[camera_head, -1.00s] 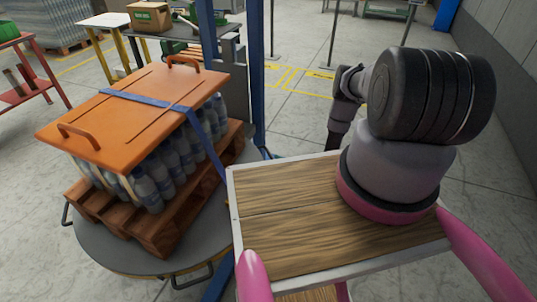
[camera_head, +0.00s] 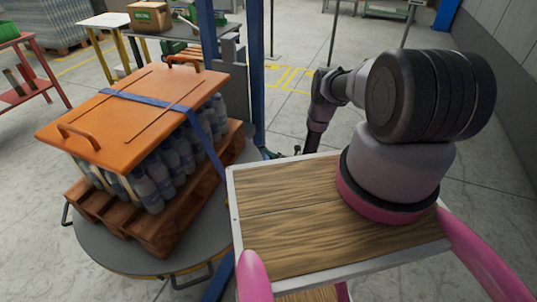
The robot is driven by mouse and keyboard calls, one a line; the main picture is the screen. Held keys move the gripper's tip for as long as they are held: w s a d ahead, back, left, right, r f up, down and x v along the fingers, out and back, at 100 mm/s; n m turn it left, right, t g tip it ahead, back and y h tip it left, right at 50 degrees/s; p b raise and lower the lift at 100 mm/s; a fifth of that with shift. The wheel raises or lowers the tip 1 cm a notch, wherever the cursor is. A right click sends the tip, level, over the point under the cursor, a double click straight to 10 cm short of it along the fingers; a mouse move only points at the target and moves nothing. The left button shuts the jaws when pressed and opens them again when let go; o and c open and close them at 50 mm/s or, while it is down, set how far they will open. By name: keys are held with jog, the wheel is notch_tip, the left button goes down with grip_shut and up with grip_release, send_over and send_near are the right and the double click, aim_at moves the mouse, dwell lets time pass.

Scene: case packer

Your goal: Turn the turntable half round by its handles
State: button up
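The round grey turntable (camera_head: 105,250) stands on the floor at left. One dark loop handle (camera_head: 193,277) sticks out at its front rim, and another (camera_head: 66,214) at its left rim. Its far side is hidden by the load. On it sits a wooden pallet (camera_head: 170,225) with shrink-packed water bottles (camera_head: 178,160), an orange lid (camera_head: 140,110) and a blue strap (camera_head: 150,101). My arm reaches down beyond the wooden deck. Small dark parts that look like my gripper (camera_head: 285,154) show just past the deck's far edge, right of the turntable and apart from it. Its fingers are too small and hidden to read.
A blue mast (camera_head: 257,70) stands close behind the turntable. My wooden deck (camera_head: 290,215) hides the floor at front right. A red rack (camera_head: 30,75) stands at far left, and a table with a cardboard box (camera_head: 150,16) at the back. The floor right of the mast is clear.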

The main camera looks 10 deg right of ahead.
grip_shut()
dwell(1.2)
